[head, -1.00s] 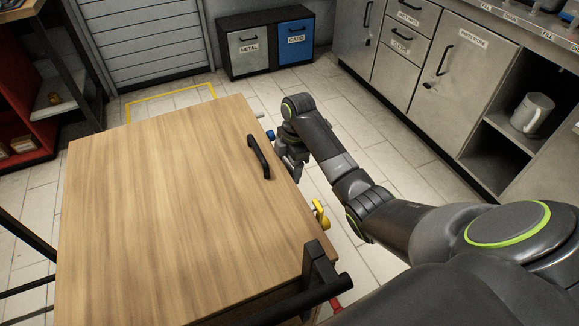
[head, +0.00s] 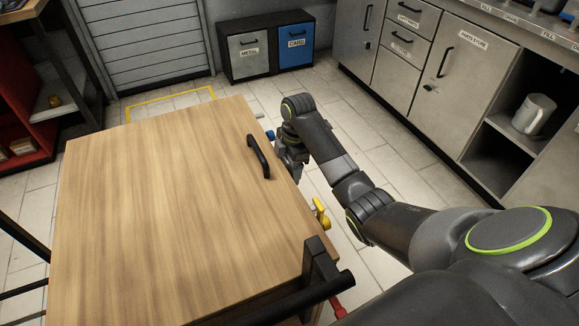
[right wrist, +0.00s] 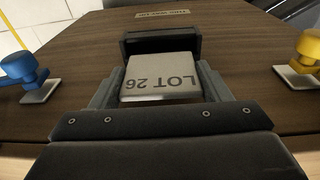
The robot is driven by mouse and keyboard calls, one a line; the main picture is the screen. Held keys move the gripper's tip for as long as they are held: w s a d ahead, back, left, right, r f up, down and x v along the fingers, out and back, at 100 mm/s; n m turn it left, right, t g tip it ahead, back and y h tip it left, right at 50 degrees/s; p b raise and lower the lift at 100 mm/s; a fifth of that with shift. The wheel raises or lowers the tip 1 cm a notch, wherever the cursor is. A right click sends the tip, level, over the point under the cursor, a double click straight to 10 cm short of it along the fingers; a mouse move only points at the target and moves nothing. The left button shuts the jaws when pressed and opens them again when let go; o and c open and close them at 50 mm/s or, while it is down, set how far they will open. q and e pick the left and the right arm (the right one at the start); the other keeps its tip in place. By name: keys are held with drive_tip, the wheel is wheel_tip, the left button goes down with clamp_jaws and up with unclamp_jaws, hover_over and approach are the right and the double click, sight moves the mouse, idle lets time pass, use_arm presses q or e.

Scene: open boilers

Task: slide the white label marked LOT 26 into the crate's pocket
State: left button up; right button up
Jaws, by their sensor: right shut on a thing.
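My right gripper (right wrist: 160,78) is shut on the white label (right wrist: 162,70), which reads LOT 26 upside down in the right wrist view. The label's far end is at the mouth of the black pocket (right wrist: 160,43) on the wooden crate's side (right wrist: 238,42). I cannot tell whether its edge is inside. In the head view the right gripper (head: 291,166) is low beside the right side of the crate (head: 150,205); the label and pocket are hidden there. My left gripper is not in view.
A blue knob (right wrist: 22,68) and a yellow knob (right wrist: 309,48) flank the pocket. A black handle (head: 258,156) is on the crate's top. Grey cabinets (head: 445,80) stand at right, with free floor between. Metal and card bins (head: 268,45) stand at the back.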

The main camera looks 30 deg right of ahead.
drive_tip(key=shift+s+a+f, duration=0.1)
drive_tip(key=shift+s+f, duration=0.25)
drive_tip(key=shift+f, duration=0.55)
drive_tip(key=o, duration=1.5)
use_arm(q)
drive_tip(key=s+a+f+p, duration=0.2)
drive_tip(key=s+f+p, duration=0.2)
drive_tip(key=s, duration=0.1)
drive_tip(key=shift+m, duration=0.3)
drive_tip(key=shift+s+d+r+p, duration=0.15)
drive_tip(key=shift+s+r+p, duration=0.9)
drive_tip(key=shift+p, duration=0.95)
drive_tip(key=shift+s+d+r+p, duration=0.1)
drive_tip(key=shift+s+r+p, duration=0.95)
drive_tip(key=shift+p, duration=0.95)
use_arm(e)
drive_tip(key=shift+d+r, duration=0.35)
drive_tip(key=shift+r, duration=2.85)
drive_tip(key=shift+d+r, duration=0.4)
drive_tip(key=shift+r, duration=2.75)
drive_tip(key=shift+d+r, duration=0.35)
drive_tip(key=shift+r, duration=2.85)
